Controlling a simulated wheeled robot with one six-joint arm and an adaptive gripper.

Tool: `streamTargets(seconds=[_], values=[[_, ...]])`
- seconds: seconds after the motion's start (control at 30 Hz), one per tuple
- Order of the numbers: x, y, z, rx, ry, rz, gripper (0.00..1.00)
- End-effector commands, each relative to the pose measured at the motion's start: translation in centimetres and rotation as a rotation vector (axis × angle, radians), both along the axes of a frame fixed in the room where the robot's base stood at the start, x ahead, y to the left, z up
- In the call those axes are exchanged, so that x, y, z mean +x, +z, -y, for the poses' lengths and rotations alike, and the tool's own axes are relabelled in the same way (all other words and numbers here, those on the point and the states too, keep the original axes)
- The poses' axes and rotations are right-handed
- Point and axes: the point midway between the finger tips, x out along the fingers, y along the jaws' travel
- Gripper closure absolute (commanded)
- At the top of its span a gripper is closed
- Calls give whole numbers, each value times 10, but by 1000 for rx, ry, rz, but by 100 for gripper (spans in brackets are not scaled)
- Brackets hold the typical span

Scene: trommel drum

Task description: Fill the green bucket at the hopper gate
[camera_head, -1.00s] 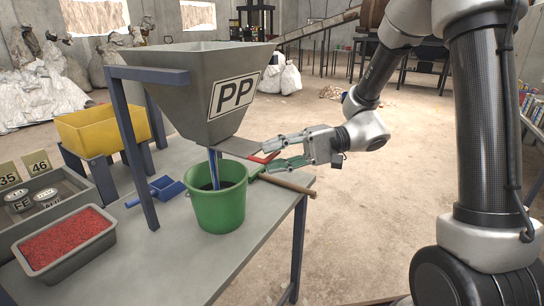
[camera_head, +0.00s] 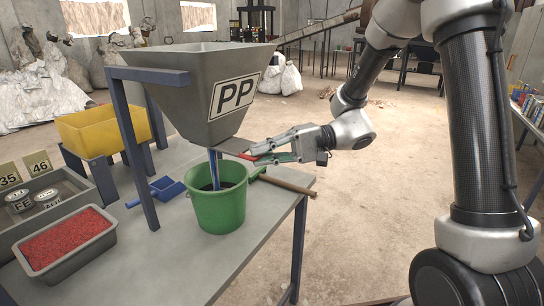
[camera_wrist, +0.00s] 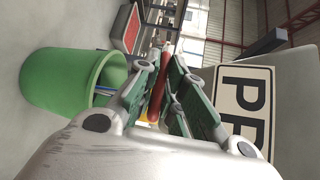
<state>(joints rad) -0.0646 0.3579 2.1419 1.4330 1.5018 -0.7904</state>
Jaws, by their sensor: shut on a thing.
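The grey hopper (camera_head: 185,95) with a PP sign stands over the green bucket (camera_head: 217,208) on the bench. A blue stream (camera_head: 213,168) runs from the hopper's outlet down into the bucket. The level inside is hard to tell. A flat grey gate plate (camera_head: 235,146) with a red handle (camera_head: 246,156) sticks out at the hopper's lower right. My gripper (camera_head: 262,154) is shut on the red handle. In the wrist view the handle (camera_wrist: 165,88) lies between the green-padded fingers, with the bucket (camera_wrist: 55,82) to the left and the PP sign (camera_wrist: 245,105) to the right.
A wooden-handled tool (camera_head: 287,184) lies on the bench right of the bucket. A blue scoop (camera_head: 163,190), a tray of red pellets (camera_head: 65,238) and a yellow bin (camera_head: 100,130) are to the left. The floor right of the bench is clear.

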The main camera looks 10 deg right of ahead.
Motion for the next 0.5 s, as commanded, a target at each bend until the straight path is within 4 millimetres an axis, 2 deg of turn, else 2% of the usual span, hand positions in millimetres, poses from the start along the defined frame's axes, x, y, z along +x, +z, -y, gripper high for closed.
streamTargets(seconds=[0.1, 0.37, 0.4, 0.5], values=[[10, -2, -14, -3, 0, -1, 100], [13, -1, -16, -3, -6, -1, 100], [13, -1, -16, -3, -6, -1, 84], [13, -1, -16, -2, -6, 0, 68]])
